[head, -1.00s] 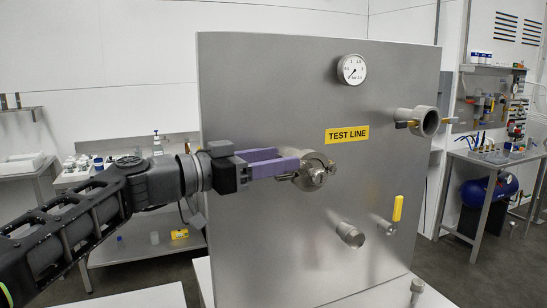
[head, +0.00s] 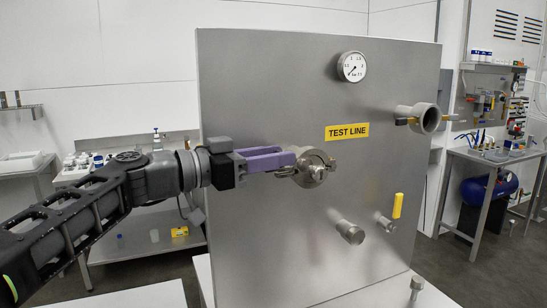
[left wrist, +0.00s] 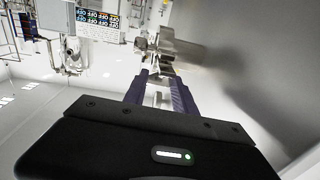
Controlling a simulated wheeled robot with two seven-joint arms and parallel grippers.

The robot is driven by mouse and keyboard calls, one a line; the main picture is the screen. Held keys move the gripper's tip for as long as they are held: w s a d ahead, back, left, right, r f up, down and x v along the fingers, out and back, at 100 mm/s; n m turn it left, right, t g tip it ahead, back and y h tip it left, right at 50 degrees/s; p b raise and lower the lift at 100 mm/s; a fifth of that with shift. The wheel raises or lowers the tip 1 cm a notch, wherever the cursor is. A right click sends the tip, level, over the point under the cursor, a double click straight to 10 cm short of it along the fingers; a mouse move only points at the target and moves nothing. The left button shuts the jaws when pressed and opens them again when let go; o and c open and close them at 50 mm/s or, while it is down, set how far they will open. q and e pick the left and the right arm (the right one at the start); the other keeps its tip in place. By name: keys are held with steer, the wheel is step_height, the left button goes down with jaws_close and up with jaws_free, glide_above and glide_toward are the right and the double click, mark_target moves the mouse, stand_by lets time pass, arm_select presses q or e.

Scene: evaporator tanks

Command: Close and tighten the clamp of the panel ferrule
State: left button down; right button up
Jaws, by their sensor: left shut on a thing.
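The panel ferrule (head: 311,168) is a round metal fitting on the front of the steel panel, below the yellow TEST LINE label. A metal clamp (head: 325,161) sits around it; I cannot tell how fully its halves meet. My left gripper (head: 293,162) comes in from the left with purple fingers. It is shut on a part of the clamp at the ferrule's left side; the fingertips hide the held part. In the left wrist view the clamp (left wrist: 172,48) shows just past the fingers (left wrist: 160,78). My right gripper is not in view.
The steel panel (head: 260,90) carries a gauge (head: 352,66), an open pipe fitting (head: 428,119) at upper right, a stub (head: 350,232) below the ferrule and a yellow-handled valve (head: 397,206). Side benches stand behind. The space in front of the panel's right half is clear.

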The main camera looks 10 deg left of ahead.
arm_select(q)
steer(key=shift+w+a+m+g+h+b, duration=0.1)
steer(key=shift+m+g+h+b, duration=0.25)
steer(key=shift+m+g+h, duration=0.35)
steer(key=c, duration=1)
jaws_free()
steer(key=shift+a, duration=0.1)
steer(key=b+v, duration=0.2)
steer(key=v, duration=0.5)
steer(key=shift+s+a, duration=0.25)
steer(key=shift+r, duration=0.1)
steer(key=shift+c, duration=0.5)
